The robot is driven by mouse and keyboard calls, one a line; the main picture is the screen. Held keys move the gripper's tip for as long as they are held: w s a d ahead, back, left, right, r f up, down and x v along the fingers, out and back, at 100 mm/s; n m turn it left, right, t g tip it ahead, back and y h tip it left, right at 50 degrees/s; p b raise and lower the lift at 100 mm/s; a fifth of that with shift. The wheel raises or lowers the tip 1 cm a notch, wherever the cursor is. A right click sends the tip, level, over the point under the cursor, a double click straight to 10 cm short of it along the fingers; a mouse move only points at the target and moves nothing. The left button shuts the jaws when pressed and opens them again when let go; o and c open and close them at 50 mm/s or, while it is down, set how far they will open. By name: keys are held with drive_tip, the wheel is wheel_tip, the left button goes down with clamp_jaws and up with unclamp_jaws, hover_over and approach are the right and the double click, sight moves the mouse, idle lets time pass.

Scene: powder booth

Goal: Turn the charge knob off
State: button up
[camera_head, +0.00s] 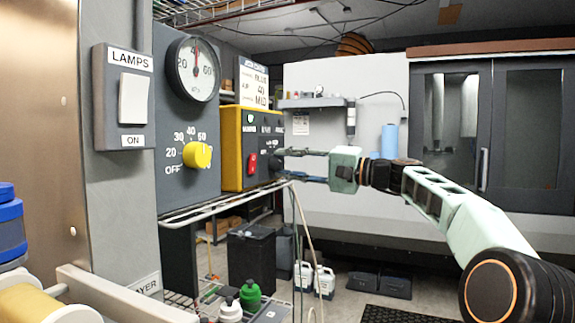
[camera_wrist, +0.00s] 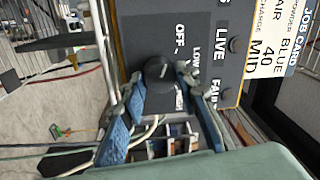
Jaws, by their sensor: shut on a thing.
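The yellow control box (camera_head: 232,150) with a dark front panel stands on a wire shelf. In the wrist view, its panel (camera_wrist: 205,35) carries a round black knob (camera_wrist: 158,73) beside the printed words OFF and LOW. My gripper (camera_head: 279,166) reaches the panel from the right. In the wrist view, the blue-padded fingers of my gripper (camera_wrist: 161,84) are on either side of the knob and shut on it. I cannot tell clearly which mark the knob points to. In the head view the fingers largely hide the knob.
A red switch (camera_head: 252,163) is on the same panel. To the left are a yellow knob (camera_head: 197,155) with a number scale, a gauge (camera_head: 196,69) and a LAMPS switch (camera_head: 133,98). A job card (camera_head: 253,82) reading MID stands behind the box. The wire shelf (camera_head: 205,210) runs below.

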drive_tip(key=o, duration=1.1)
drive_tip(key=shift+o, duration=0.2)
drive_tip(key=shift+d, duration=0.1)
drive_tip(key=v, duration=1.1)
drive_tip(key=shift+s+d, duration=0.15)
drive_tip(key=shift+d, duration=0.25)
drive_tip(key=shift+a+f, duration=0.1)
drive_tip(key=shift+f, duration=0.05)
